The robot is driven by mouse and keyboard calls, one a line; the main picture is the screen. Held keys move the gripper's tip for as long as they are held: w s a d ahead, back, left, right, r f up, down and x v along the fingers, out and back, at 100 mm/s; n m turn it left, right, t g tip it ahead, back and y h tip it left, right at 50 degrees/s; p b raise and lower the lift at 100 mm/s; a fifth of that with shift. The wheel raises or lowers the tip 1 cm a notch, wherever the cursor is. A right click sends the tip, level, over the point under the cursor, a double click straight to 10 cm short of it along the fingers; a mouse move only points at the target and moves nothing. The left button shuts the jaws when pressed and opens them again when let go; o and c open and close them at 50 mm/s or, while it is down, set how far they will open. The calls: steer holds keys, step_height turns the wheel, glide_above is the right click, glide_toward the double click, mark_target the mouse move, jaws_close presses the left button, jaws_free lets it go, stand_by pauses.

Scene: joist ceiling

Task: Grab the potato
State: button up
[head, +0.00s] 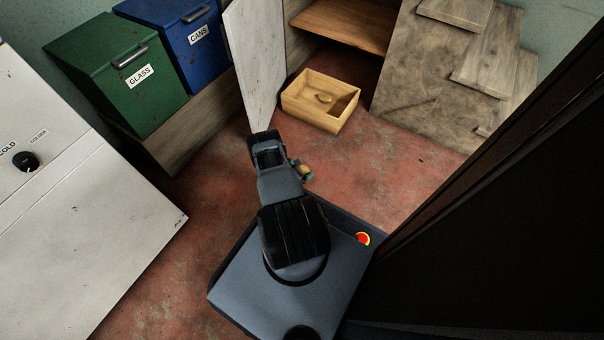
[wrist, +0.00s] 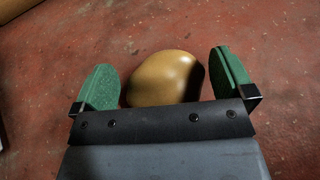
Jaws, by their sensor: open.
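The potato (wrist: 163,79) is a smooth golden-brown oval. In the wrist view it lies between the two green fingers of my gripper (wrist: 165,85), with a gap of floor visible on each side. The gripper is open. The lower part of the potato is hidden behind the dark gripper body. In the head view the potato (head: 305,170) shows small beside the end of my arm, close to a green fingertip of my gripper (head: 306,173). The arm hides much of the gripper there.
A wooden box (head: 341,119) with a small yellowish item inside stands on the red floor (head: 400,170) ahead. An open pale door (head: 255,60) is left of it. Green (head: 120,85) and blue (head: 185,45) bins stand at the left. A dark panel (head: 500,230) is close on the right.

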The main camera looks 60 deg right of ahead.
steer(key=shift+d, duration=0.1)
steer(key=c, duration=0.9)
